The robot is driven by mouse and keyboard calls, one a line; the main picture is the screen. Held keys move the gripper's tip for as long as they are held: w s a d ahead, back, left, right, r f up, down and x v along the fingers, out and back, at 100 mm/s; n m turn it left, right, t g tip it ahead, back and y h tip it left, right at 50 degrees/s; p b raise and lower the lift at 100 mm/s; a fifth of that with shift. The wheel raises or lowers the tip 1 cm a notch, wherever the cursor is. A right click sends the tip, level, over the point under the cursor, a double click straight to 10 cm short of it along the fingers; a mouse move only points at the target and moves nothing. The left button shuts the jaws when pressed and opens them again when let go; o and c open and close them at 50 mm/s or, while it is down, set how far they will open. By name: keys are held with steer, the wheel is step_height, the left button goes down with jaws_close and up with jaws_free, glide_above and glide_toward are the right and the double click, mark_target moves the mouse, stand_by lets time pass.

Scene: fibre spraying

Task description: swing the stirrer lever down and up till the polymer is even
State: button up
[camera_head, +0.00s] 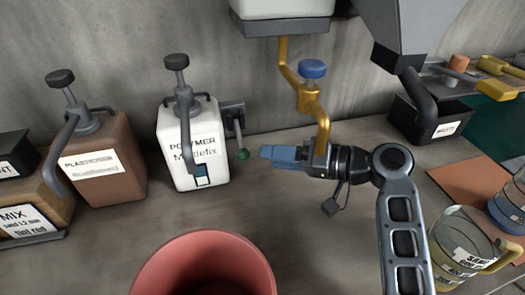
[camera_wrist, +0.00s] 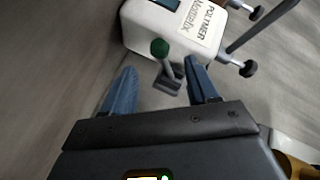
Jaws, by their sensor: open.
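The polymer container (camera_head: 193,155) is a white jug with a dark pump on top, standing on the bench; it also shows at the top of the wrist view (camera_wrist: 150,27). The stirrer lever is a grey rod on a dark bracket (camera_head: 233,113) at the jug's right side. Its green knob (camera_head: 242,154) sits below the bracket in the head view. My gripper (camera_head: 267,153) is open and empty, just right of the knob, its blue fingers pointing left. In the wrist view the green knob (camera_wrist: 160,47) lies ahead, between the lines of the fingers (camera_wrist: 160,68), apart from both. The polymer inside is hidden.
A brown plasticiser jug (camera_head: 100,160) stands to the left. A red bucket (camera_head: 205,262) is at the front. A brass pipe with a blue tap (camera_head: 312,69) hangs down behind my gripper, close to my wrist. A glass jug (camera_head: 460,255) stands at the right. Bare bench lies below my gripper.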

mark_target(249, 155)
steer(key=shift+p+x, duration=0.6)
steer(key=shift+x, duration=2.9)
jaws_close()
